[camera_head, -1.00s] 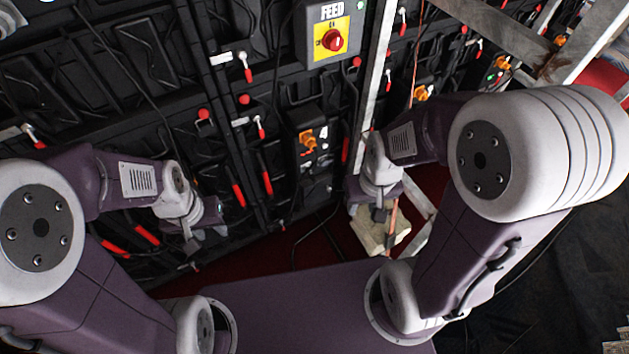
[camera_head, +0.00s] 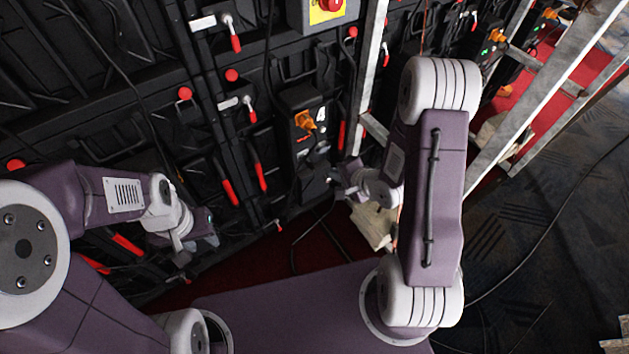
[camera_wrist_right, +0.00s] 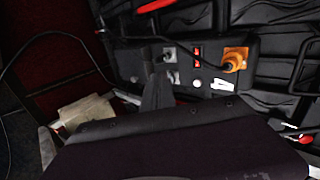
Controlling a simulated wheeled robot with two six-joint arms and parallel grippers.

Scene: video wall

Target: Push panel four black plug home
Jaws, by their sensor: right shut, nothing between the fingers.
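Panel four's box (camera_head: 310,135) bears a white "4" and stands to the left of my right arm in the head view; it also shows in the right wrist view (camera_wrist_right: 215,72). An orange plug (camera_head: 306,121) sits in it. The black plug (camera_head: 320,150) is below the orange one, small and dark; in the right wrist view the dark connector (camera_wrist_right: 170,54) is beside my fingertips. My right gripper (camera_head: 336,178) is shut and empty, just below and right of the black plug; I cannot tell whether it touches. How deep the plug sits is unclear. My left gripper (camera_head: 212,241) hangs at lower left, its fingers unclear.
Black panel backs with red-handled latches (camera_head: 248,108) fill the wall. A grey metal upright (camera_head: 368,75) stands right of panel four. A pale sandbag (camera_head: 372,224) lies below my right gripper. A black cable (camera_head: 300,245) hangs beneath the box.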

